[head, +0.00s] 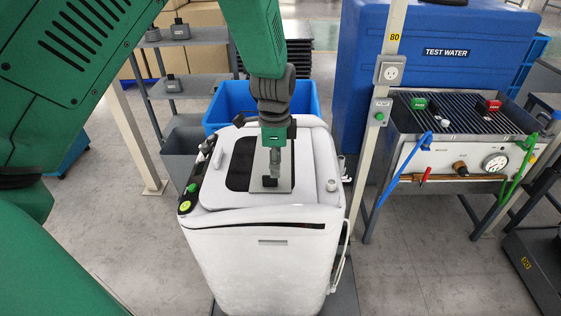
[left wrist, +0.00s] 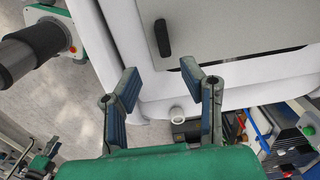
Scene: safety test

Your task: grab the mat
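I cannot make out a thing that is plainly a mat. A flat grey plate (head: 284,182) with a small black handle lies on top of the white machine (head: 265,255). In the left wrist view the grey plate (left wrist: 225,25) and its black handle (left wrist: 162,38) show ahead of the fingers. My left gripper (head: 269,172) points down over the machine's top. In the left wrist view my left gripper (left wrist: 160,72) has its two fingers spread apart with nothing between them.
A blue bin (head: 225,103) stands behind the machine. A post (head: 375,125) with a socket rises to its right. A test bench (head: 450,135) with hoses and a gauge, and a blue water tank (head: 440,65), stand at the right. Grey shelves (head: 192,85) stand back left.

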